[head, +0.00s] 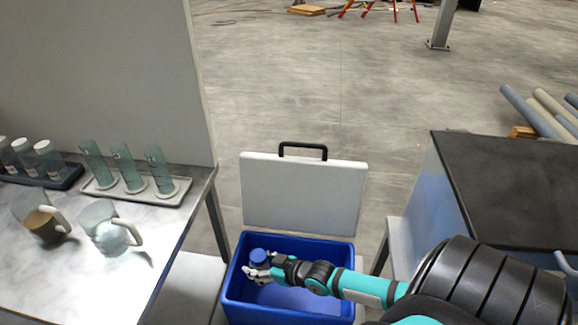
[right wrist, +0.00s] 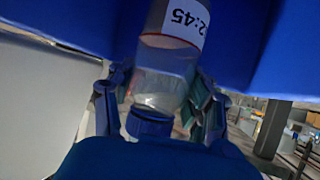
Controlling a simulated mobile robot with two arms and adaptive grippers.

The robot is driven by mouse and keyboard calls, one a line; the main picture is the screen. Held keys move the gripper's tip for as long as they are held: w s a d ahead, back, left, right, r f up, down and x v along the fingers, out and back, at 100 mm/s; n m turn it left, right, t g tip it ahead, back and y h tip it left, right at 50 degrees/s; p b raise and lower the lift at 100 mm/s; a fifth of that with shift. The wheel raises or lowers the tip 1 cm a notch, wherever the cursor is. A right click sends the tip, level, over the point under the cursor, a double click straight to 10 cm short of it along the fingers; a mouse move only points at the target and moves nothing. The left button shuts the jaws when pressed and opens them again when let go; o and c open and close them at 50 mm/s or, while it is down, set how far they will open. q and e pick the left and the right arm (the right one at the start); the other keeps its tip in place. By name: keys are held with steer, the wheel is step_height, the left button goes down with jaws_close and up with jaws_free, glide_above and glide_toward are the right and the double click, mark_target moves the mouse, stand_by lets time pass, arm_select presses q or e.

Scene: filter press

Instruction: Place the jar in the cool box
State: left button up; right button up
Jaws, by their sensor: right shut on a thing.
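The cool box (head: 232,300) is a blue open tub with its white lid (head: 303,195) standing up at the back. The jar's blue cap (head: 258,255) shows inside the box, near its left wall. In the right wrist view the jar (right wrist: 172,55) is clear, with a white label reading 2:45 and a blue cap (right wrist: 149,123). My right gripper (head: 260,272) reaches into the box from the right. Its fingers (right wrist: 158,98) are shut on the jar, one on each side. Whether the jar's base touches the box floor is hidden. My left gripper is not in view.
A marble-topped table (head: 95,265) on the left holds a rack of glass cylinders (head: 136,190), two jugs (head: 108,231) and several white-capped jars (head: 50,158). A dark-topped cabinet (head: 510,185) stands at the right.

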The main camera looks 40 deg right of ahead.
steer(key=f, duration=0.3)
steer(key=f+b, duration=0.1)
steer(key=f, duration=0.2)
steer(key=shift+w+d+f, duration=0.1)
steer(key=shift+d, duration=0.1)
steer(key=shift+f+b, duration=0.8)
steer(key=shift+f, duration=1.2)
steer(key=shift+f, duration=0.1)
steer(key=o, duration=1.2)
steer(key=shift+o, duration=0.2)
